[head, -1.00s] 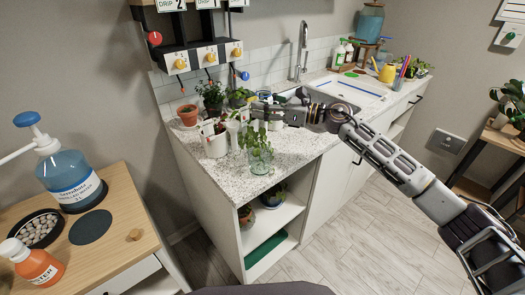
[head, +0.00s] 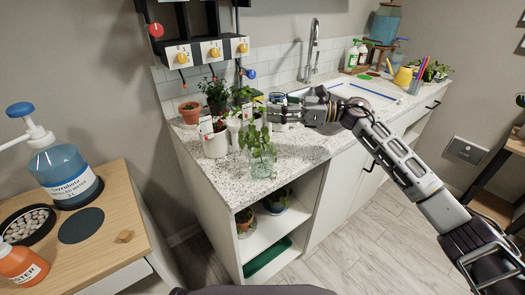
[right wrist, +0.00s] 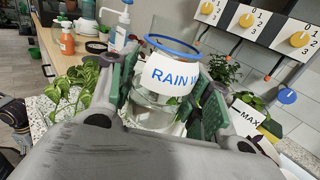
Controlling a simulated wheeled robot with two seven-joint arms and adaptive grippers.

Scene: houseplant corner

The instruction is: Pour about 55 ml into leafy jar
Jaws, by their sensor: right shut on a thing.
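The leafy jar (head: 262,163) is a clear glass jar with green leafy stems, standing near the counter's front left corner. My right gripper (head: 280,108) is just behind it and to the right, above the counter. It is shut on a clear container with a blue rim and a white label reading "RAIN W…" (right wrist: 170,75). The green finger pads press on both sides of this container in the right wrist view. Leaves (right wrist: 75,88) show at the left there. The container's liquid level and tilt are hard to tell. My left gripper is not in view.
A white pot (head: 215,146), a terracotta pot (head: 190,113) and other plants crowd the counter's left end. A dispenser with yellow knobs (head: 213,52) hangs above. A blue-topped water bottle (head: 65,175) stands on the wooden table.

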